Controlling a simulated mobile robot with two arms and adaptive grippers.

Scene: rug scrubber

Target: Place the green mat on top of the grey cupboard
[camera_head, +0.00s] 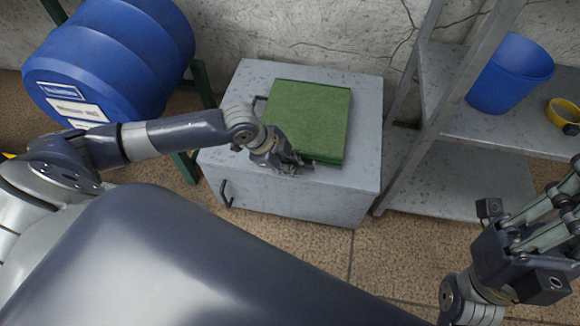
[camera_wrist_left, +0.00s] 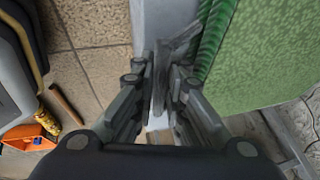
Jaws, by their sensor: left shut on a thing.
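The green mat (camera_head: 308,115) looks like a thick folded block and lies flat over the top of the grey cupboard (camera_head: 240,100). Its right part reaches near the cupboard's right side.
A blue barrel (camera_head: 110,60) on a green stand is left of the cupboard. A grey shelf (camera_head: 475,185) stands at the right, holding a blue bucket (camera_head: 510,75) and a yellow roll (camera_head: 563,112). An orange item (camera_wrist_left: 28,137) lies on the floor in the left wrist view.

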